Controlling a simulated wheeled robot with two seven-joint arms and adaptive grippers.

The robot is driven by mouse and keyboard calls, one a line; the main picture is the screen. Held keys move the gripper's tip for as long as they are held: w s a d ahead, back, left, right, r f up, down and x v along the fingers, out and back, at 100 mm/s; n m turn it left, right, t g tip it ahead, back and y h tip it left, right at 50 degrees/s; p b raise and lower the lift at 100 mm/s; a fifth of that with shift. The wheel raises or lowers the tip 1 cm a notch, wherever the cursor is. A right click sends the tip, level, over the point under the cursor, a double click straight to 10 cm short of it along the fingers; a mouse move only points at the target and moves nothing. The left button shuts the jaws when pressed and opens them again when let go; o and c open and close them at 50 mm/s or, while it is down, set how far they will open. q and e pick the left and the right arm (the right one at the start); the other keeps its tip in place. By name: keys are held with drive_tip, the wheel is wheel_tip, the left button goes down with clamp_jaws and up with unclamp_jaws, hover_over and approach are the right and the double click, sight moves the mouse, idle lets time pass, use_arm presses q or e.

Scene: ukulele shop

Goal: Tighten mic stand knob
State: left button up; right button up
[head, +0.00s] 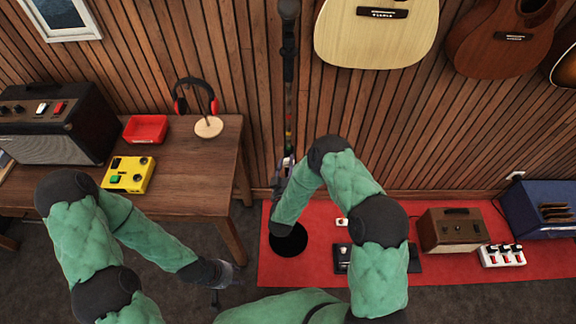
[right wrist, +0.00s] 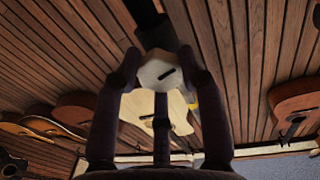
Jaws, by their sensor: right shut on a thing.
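The mic stand (head: 289,95) is a dark upright pole against the slatted wall, with a round black base (head: 289,243) on the red mat. My right gripper (head: 286,165) is at the pole, partly covered by my arm in the head view. In the right wrist view its fingers (right wrist: 166,82) are shut on the pale, faceted knob (right wrist: 157,72), which has a dark slot. The dark pole runs up behind the knob. My left gripper (head: 222,280) hangs low over the grey floor, away from the stand; its finger opening is unclear.
The red mat (head: 325,270) carries a brown box (head: 452,232) and pedals. Guitars (head: 375,35) hang above right.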

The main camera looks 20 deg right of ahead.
drive_tip(key=shift+f+m, duration=0.15)
drive_tip(key=shift+m, duration=0.25)
drive_tip(key=shift+s+m+y+b, duration=0.1)
drive_tip(key=shift+m+y+b, duration=0.4)
drive_tip(key=shift+m+b, duration=3.25)
drive_tip(key=shift+m+y+b, duration=0.5)
drive_tip(key=shift+m+b, duration=1.6)
drive_tip(key=shift+m, duration=3.15)
drive_tip(key=o, duration=1.2)
drive_tip(key=shift+c, duration=0.2)
drive_tip(key=shift+r, duration=0.2)
drive_tip(key=v, duration=1.2)
drive_tip(key=shift+r, duration=0.15)
